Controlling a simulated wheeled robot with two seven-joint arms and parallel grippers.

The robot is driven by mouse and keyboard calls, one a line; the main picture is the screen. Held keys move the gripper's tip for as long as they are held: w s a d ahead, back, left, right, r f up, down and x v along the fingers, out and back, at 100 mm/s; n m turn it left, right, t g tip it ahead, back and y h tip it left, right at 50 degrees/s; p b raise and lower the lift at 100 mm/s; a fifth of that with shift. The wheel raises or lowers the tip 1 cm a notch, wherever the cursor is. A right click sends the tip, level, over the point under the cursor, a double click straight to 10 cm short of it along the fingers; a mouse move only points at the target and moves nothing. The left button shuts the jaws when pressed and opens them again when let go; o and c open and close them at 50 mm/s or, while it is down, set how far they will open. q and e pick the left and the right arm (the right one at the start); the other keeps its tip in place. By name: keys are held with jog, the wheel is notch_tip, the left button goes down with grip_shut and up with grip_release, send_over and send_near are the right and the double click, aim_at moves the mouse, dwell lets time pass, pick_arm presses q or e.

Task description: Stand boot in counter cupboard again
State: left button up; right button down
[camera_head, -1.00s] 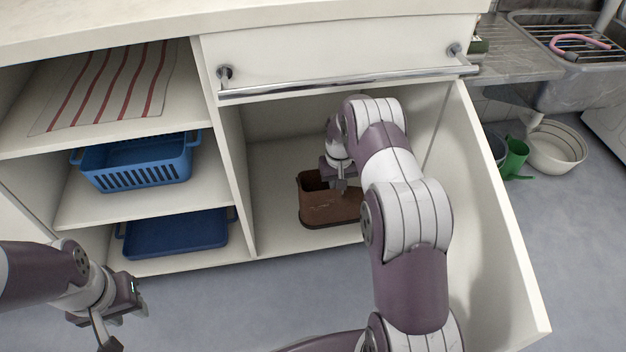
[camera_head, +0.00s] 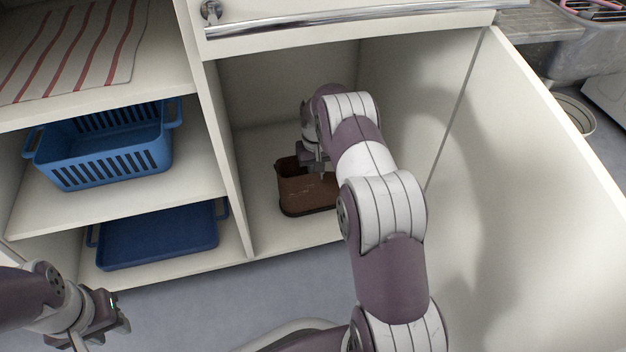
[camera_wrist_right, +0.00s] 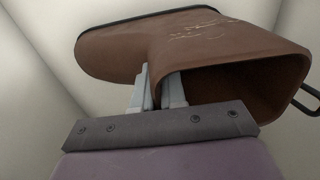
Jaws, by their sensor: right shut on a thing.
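The brown boot (camera_head: 306,191) stands upright on the floor of the open counter cupboard (camera_head: 266,228), its open top up and its dark sole down. My arm hides its right end. My right gripper (camera_head: 322,172) is shut on the boot. In the right wrist view, the fingers (camera_wrist_right: 158,88) pinch the boot's wall at the edge of its opening, and the boot (camera_wrist_right: 215,40) shows its sole edge and a dark pull loop. Whether the sole bears fully on the floor is hard to tell. My left gripper (camera_head: 98,325) is low at the left, away from the boot, its fingers mostly hidden.
The cupboard door (camera_head: 530,190) stands open at the right. A divider (camera_head: 218,150) separates shelves with a blue basket (camera_head: 105,155), a blue tray (camera_head: 160,238) and a striped towel (camera_head: 75,45). A rail (camera_head: 350,30) crosses above the opening. A pale basin (camera_head: 575,112) is behind the door.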

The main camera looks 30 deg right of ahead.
jog(key=shift+r, duration=0.1)
jog(key=c, duration=1.2)
grip_release()
notch_tip(320, 180, up, 8)
jog(key=p, duration=0.6)
jog(key=shift+f, duration=0.25)
